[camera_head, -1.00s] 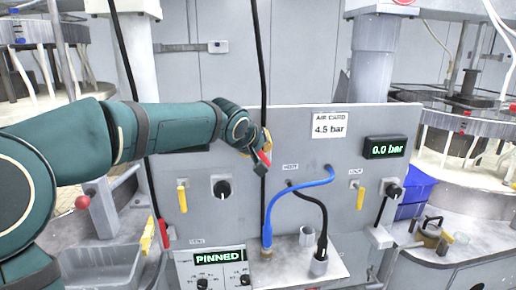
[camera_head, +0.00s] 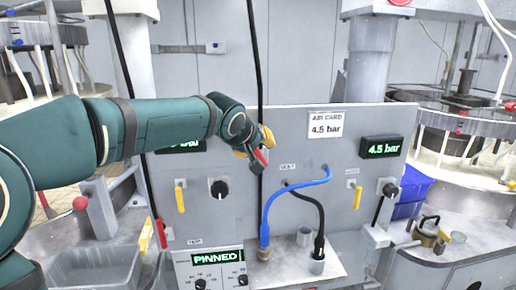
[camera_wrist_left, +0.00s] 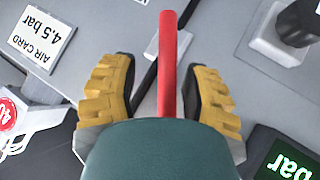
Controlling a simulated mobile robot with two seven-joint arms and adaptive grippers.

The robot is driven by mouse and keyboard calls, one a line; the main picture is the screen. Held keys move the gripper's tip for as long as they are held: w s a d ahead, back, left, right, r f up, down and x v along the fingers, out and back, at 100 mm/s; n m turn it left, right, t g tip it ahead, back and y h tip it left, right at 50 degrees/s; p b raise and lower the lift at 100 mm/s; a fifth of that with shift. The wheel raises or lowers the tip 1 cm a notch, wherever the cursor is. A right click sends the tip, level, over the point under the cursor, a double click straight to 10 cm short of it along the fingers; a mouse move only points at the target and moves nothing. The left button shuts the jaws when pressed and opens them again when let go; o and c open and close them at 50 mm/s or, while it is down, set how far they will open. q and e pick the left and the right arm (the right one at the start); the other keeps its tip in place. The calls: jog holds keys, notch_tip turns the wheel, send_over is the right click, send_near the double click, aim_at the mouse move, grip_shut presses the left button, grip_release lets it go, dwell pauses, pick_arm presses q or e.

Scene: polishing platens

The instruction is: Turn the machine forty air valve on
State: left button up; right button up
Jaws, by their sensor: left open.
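The grey air panel (camera_head: 290,135) stands ahead. My left gripper (camera_head: 258,153) is in front of its upper middle, with yellow fingers open. A red lever handle (camera_head: 261,156) is at the fingers. In the left wrist view the red handle (camera_wrist_left: 168,65) lies between the two open fingers (camera_wrist_left: 168,90), with a gap on each side. Its pivot is hard to make out. The right pressure display (camera_head: 381,148) reads 4.5 bar. A left display (camera_head: 184,147) is mostly hidden behind my arm. The air card (camera_head: 325,124) reads 4.5 bar. My right gripper is out of view.
Yellow handles (camera_head: 180,198) and black knobs (camera_head: 219,190) are on the panel. A blue hose (camera_head: 283,193) and a black hose (camera_head: 318,210) loop in front. A black cable hangs near the gripper. A display (camera_head: 217,256) below reads PINNED. A blue bin (camera_head: 412,190) stands right.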

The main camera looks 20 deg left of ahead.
pick_arm(q)
jog(key=v, duration=1)
jog(key=shift+s+d, duration=0.1)
jog(key=c, duration=0.4)
jog(key=shift+d+f+b, duration=0.15)
jog(key=shift+f+b, duration=0.2)
jog(key=shift+b, duration=0.1)
grip_shut()
jog(key=s+a+f+n+t+b, duration=0.2)
jog(key=s+f+n+t+b, duration=0.7)
jog(key=n+b, duration=0.65)
jog(key=w+r+n+t+p, duration=0.1)
jog(key=w+r+p, duration=0.1)
jog(key=w, duration=1.2)
jog(key=shift+a+r+n+y, duration=0.2)
jog(key=shift+r+n+y, duration=0.2)
jog(key=shift+r, duration=0.3)
